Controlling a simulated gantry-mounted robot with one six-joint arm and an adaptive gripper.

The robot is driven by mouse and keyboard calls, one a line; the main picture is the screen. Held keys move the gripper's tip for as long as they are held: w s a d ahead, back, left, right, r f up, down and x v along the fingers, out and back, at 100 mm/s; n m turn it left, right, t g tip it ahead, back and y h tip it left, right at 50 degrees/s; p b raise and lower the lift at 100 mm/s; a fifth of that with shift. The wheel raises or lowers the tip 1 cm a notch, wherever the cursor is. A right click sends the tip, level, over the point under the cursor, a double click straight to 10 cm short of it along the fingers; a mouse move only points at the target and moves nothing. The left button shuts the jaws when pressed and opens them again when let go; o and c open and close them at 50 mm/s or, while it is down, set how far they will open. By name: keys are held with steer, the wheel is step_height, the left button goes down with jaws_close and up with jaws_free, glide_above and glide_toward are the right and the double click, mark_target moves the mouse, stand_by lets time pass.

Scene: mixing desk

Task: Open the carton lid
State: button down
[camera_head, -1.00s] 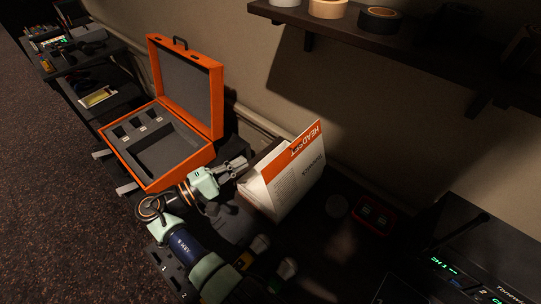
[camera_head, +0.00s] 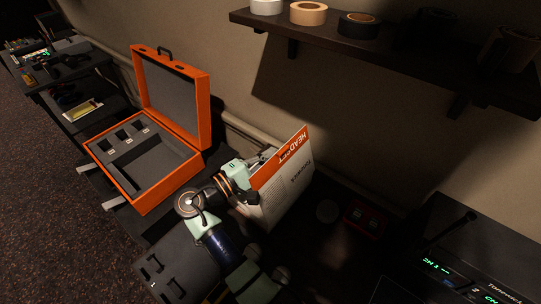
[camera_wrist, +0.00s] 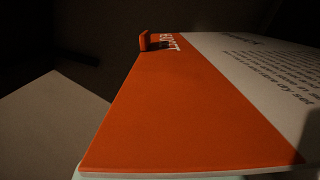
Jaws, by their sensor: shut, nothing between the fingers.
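The carton (camera_head: 272,212) is white with an orange band lettered HEADSET and stands on the dark desk in the middle of the head view. Its orange-and-white lid panel (camera_head: 292,160) stands tilted up. My gripper (camera_head: 265,156) is shut and empty at the upper left side of this panel, close to its orange edge; I cannot tell whether they touch. The panel also fills much of the wrist view (camera_wrist: 185,105), with a small orange tab (camera_wrist: 144,40) at its far edge. The fingertips are not clear there, and the carton's inside is hidden.
An open orange case (camera_head: 150,190) with grey foam stands left of the carton. A small red box (camera_head: 366,219) and a round object (camera_head: 327,211) lie to its right. A shelf with tape rolls (camera_head: 308,14) hangs above. Black equipment (camera_head: 455,255) stands at lower right.

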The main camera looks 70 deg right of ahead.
steer(key=shift+s+r, duration=0.15)
steer(key=shift+s, duration=0.15)
steer(key=shift+s+r, duration=0.1)
steer(key=shift+s+a+r+m+p, duration=0.2)
steer(key=shift+s+r+m+p, duration=0.25)
steer(key=shift+p, duration=0.3)
steer(key=s+a+m+y+p, duration=0.1)
steer(key=s+a+m+p, duration=0.1)
steer(key=s+m+p, duration=0.3)
steer(key=shift+s+a+r+m+t+y, duration=0.3)
steer(key=shift+s+m, duration=0.45)
steer(key=shift+s, duration=1.15)
steer(key=shift+f, duration=0.1)
